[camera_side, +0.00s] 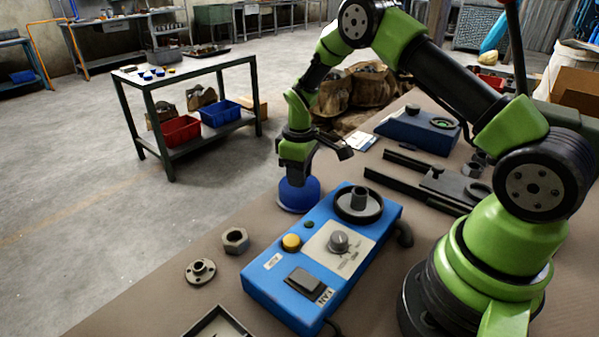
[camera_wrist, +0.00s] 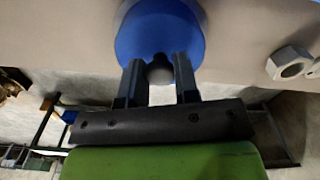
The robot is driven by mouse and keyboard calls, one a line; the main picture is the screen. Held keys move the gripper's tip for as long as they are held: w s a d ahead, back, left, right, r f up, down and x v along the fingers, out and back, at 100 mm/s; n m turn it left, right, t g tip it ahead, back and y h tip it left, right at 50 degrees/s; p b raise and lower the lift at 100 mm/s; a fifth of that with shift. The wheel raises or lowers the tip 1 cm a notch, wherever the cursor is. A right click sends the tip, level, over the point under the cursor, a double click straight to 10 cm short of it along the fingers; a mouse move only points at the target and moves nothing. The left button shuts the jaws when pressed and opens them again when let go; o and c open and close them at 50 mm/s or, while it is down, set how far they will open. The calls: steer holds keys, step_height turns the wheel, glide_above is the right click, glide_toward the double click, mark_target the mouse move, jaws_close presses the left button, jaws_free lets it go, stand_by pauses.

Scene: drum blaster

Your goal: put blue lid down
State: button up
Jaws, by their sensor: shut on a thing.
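The blue lid (camera_side: 298,194) is a round dome at the table's edge, just left of the blue control box. My gripper (camera_side: 297,176) points down at it from above and is shut on its top. In the wrist view the blue lid (camera_wrist: 160,38) shows large, with its dark knob between the two fingers of my gripper (camera_wrist: 159,72). The lid appears to be at or very near the tabletop; I cannot tell whether it touches. Its underside is hidden.
The blue control box (camera_side: 322,255) with knob and buttons stands close on the right. A hex nut (camera_side: 235,240) and a flanged part (camera_side: 200,271) lie to the front left. Black rails (camera_side: 425,182) and another blue device (camera_side: 418,130) are behind. Brown table is bare around the nut.

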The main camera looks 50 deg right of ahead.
steer(key=o, duration=1)
steer(key=shift+f, duration=0.1)
steer(key=shift+c, duration=0.2)
steer(key=shift+r, duration=0.5)
steer(key=s+a+r+m+t, duration=0.1)
steer(key=s+a+r, duration=0.15)
steer(key=r, duration=0.85)
steer(key=s+a+r+m+t, duration=0.1)
steer(key=s+a+r, duration=0.15)
steer(key=r, duration=0.75)
steer(key=s+a+r+m+t+y, duration=0.1)
steer(key=s+a+r+m+t, duration=0.1)
steer(key=s, duration=0.7)
steer(key=s+a+r+m+t+y, duration=0.1)
steer(key=s+a+r+m+t, duration=0.2)
steer(key=s, duration=0.5)
steer(key=shift+s+a+m, duration=0.3)
steer(key=shift+s+a, duration=0.05)
